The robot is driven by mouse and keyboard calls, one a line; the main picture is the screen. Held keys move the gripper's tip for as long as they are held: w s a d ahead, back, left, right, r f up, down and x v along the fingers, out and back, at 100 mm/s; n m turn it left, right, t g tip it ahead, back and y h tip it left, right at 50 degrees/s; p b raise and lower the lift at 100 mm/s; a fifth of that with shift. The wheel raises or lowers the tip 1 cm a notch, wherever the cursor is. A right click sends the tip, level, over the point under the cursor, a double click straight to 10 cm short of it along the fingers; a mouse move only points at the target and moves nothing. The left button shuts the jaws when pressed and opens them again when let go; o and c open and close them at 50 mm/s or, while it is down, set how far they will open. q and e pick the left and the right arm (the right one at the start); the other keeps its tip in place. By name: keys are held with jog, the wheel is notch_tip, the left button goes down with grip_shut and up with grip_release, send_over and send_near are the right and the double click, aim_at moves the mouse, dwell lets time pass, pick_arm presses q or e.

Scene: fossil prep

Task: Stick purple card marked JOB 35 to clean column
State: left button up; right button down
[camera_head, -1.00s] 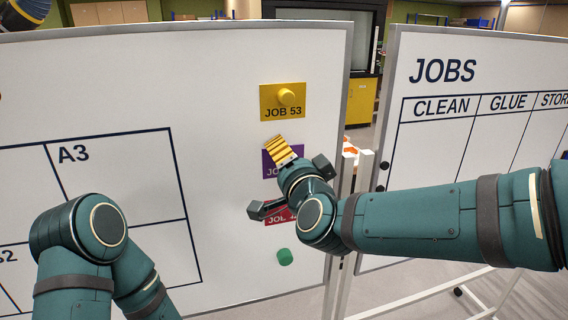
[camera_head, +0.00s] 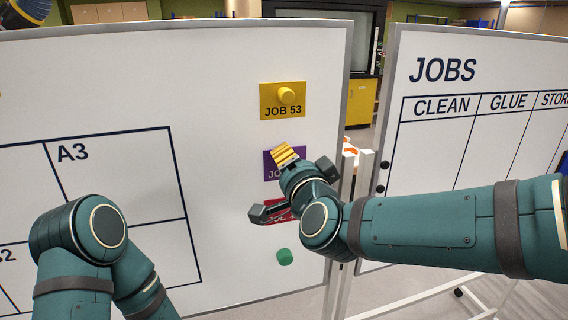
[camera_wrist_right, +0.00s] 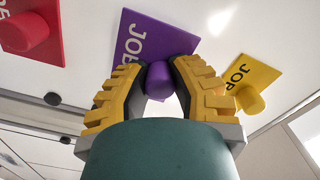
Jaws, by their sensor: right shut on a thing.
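The purple card (camera_head: 271,167) is on the left whiteboard, between a yellow JOB 53 card and a red card. "JO" shows in the head view; my gripper hides the rest. In the right wrist view the purple card (camera_wrist_right: 150,33) reads "JOB", its number hidden. My right gripper (camera_head: 286,154) is at the card, and in the wrist view its yellow fingers (camera_wrist_right: 159,78) are shut on the card's purple knob (camera_wrist_right: 159,88). The CLEAN column (camera_head: 430,150) is on the JOBS board at right and looks empty. My left gripper is out of view; only its arm shows.
The yellow card (camera_head: 283,101) sits just above and the red card (camera_head: 283,213) just below. A green magnet (camera_head: 285,257) is lower on the same board. A gap with white stand posts (camera_head: 361,180) separates the two boards.

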jog(key=b+v, duration=0.1)
jog(key=v, duration=0.5)
dwell(0.5)
jog(key=shift+s, duration=0.1)
dwell(1.0)
